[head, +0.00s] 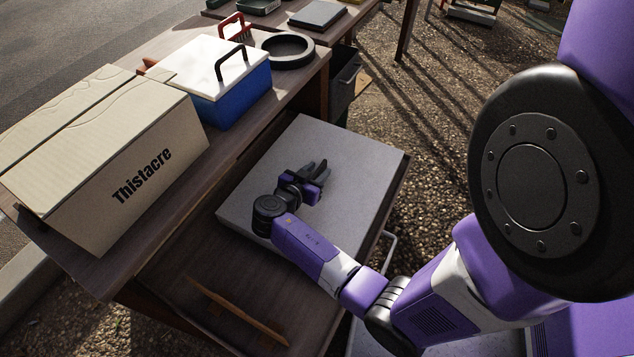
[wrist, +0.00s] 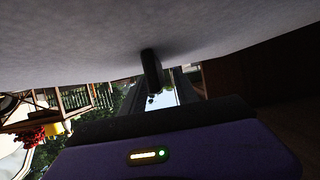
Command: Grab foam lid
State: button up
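A broad pale grey slab that looks like the foam lid (head: 358,150) lies flat beside the wooden table in the head view. In the wrist view its grey underside or face (wrist: 90,40) fills the top of the picture. The slab's lower left edge is partly behind my arm.
A cardboard box (head: 120,165) marked Thistacre, a blue cooler with a white lid (head: 215,75) and a round black dish (head: 288,49) stand on the wooden table (head: 165,235) to the left. A metal handle (head: 390,240) shows at the slab's right. Gravel ground lies open at upper right.

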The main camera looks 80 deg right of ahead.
jog(key=shift+c, duration=0.5)
grip_shut()
dwell(0.8)
